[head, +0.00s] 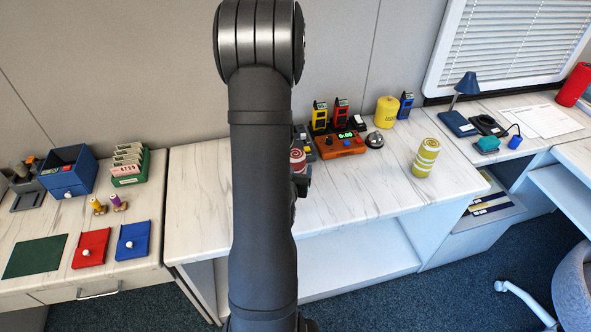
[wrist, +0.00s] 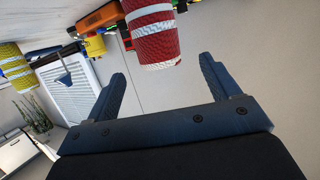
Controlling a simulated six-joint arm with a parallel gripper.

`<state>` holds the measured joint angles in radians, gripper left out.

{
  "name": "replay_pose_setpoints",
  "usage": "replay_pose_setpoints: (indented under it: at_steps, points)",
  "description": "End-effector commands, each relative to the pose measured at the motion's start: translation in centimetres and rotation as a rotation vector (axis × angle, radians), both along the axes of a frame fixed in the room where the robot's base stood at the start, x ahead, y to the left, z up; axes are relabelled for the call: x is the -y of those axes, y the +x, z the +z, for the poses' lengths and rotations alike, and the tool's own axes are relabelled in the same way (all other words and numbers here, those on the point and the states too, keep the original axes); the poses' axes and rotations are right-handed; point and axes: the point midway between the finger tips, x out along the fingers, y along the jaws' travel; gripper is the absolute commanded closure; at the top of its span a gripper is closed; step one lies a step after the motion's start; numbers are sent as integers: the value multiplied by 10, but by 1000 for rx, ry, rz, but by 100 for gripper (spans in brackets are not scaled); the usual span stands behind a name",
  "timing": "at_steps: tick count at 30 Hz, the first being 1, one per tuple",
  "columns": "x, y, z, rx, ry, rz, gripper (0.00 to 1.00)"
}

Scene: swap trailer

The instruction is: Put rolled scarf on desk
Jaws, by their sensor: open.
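A red and white striped rolled scarf (head: 298,158) stands upright on the white marbled counter (head: 375,190), partly hidden by my arm in the head view. A second roll, yellow and white striped (head: 425,158), stands upright farther right on the counter. My gripper (wrist: 160,72) is open and empty in the wrist view. The red roll (wrist: 157,45) shows just beyond the fingertips, roughly between them; I cannot tell how far off it is. In the head view my gripper is mostly hidden behind my arm. A desk with a blue lamp (head: 546,118) is at the right.
Behind the rolls are an orange timer box (head: 340,146), a bell (head: 374,140) and a yellow canister (head: 386,112). The right desk holds a blue lamp (head: 460,117), papers and a red cylinder (head: 575,85). A left table holds boxes and pouches. The counter's front is clear.

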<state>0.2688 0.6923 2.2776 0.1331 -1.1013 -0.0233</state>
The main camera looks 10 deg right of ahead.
Motion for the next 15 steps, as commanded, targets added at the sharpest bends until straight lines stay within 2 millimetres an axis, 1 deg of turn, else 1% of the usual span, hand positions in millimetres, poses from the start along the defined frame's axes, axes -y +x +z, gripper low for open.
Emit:
replay_pose_setpoints:
  at_steps: [1, 3, 6, 11, 15]
  points:
    - [4, 10, -4, 0, 0, 0, 19]
    - [9, 20, -7, 0, 0, 0, 19]
    - [13, 30, -10, -1, 0, 0, 19]
    - [16, 38, -13, -1, 0, -1, 19]
    - [25, 54, -17, 0, 0, -1, 19]
